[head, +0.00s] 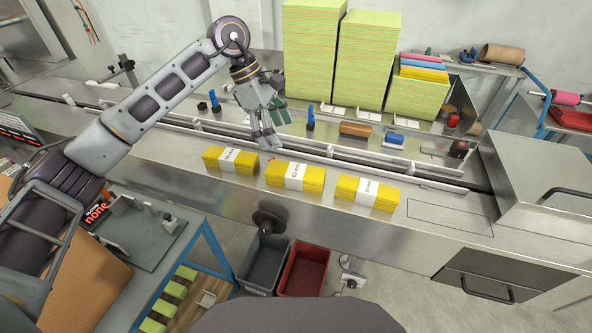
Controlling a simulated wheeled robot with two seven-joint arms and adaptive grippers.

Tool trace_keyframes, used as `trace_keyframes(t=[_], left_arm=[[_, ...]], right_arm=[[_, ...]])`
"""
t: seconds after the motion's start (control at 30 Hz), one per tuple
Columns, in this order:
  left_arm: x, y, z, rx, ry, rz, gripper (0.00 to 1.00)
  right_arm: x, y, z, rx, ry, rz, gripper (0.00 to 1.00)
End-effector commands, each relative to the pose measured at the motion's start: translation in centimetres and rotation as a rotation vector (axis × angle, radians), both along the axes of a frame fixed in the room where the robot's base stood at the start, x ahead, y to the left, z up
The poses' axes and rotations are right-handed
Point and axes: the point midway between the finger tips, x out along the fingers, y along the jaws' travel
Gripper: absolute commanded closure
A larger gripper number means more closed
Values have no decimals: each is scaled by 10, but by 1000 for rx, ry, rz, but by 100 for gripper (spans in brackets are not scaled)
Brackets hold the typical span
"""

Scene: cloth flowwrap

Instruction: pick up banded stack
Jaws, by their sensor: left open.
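Three yellow cloth stacks with white paper bands lie in a row on the near steel ledge: a left banded stack (216,158), a middle banded stack (312,179) and a right banded stack (384,198). My left gripper (267,143) points down from the upper left, above and between the left and middle stacks. Its jaws are open and hold nothing, and it looks apart from the stacks. My right gripper is not in view.
A railed conveyor channel (400,173) runs behind the stacks. Tall green cloth piles (312,55) stand at the back. A steel housing (535,180) bounds the right. Grey (243,285) and red (283,287) bins stand on the floor below. The ledge right of the stacks is clear.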

Motion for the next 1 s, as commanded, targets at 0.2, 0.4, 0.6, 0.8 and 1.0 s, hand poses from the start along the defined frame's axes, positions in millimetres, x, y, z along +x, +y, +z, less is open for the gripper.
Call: trace_keyframes(t=[0.2,0.4,0.6,0.8,1.0], left_arm=[[1,2,0,7,-2,0,20],[0,1,-1,6,-1,0,20],[-1,-4,-12,5,1,-1,20],[-3,-13,-35,5,2,-1,20],[-6,-23,-59,4,1,-1,20]], right_arm=[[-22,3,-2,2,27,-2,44],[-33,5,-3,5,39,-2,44],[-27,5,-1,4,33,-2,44],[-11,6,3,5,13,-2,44],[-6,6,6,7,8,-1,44]])
